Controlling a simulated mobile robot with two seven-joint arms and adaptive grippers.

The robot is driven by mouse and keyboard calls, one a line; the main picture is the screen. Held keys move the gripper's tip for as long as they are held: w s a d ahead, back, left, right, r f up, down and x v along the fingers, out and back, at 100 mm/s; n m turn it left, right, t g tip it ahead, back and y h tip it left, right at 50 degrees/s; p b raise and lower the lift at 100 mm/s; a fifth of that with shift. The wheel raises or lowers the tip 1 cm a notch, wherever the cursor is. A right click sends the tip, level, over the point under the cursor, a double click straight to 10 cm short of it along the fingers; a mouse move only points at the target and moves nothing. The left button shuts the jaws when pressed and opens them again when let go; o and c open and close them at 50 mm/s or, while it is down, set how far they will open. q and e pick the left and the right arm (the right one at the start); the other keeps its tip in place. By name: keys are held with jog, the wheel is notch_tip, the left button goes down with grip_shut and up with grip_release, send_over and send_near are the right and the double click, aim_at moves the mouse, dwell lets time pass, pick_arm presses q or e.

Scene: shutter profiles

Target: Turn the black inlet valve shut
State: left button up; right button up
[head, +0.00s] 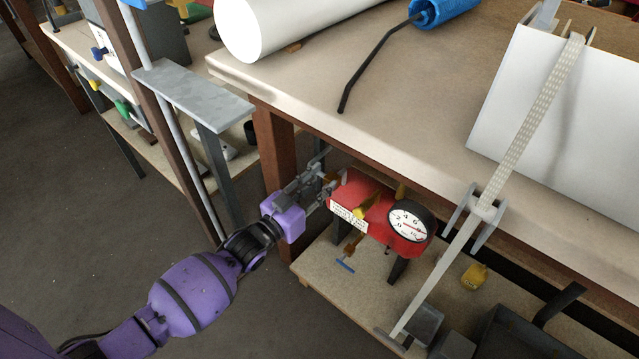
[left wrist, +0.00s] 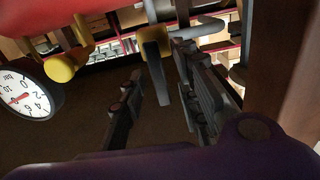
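The black inlet valve shows in the left wrist view as a dark flat lever (left wrist: 157,72) below a brass-coloured body (left wrist: 152,43). My left gripper (head: 318,182) is at the left end of the red test unit (head: 378,208) in the head view and mostly hides the valve there. In the left wrist view, the fingers of my left gripper (left wrist: 162,80) are apart, one on each side of the lever. I see a gap on the left side; contact on the right side is unclear. My right gripper is not in view.
A brown table leg (head: 274,150) stands close to my left gripper. The tabletop (head: 330,65) is above; a lower shelf (head: 325,265) is below.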

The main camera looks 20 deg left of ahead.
pick_arm(q)
jog(key=shift+s+a, duration=0.1)
jog(key=shift+s, duration=0.1)
jog(key=v, duration=1.1)
jog(key=shift+s, duration=0.3)
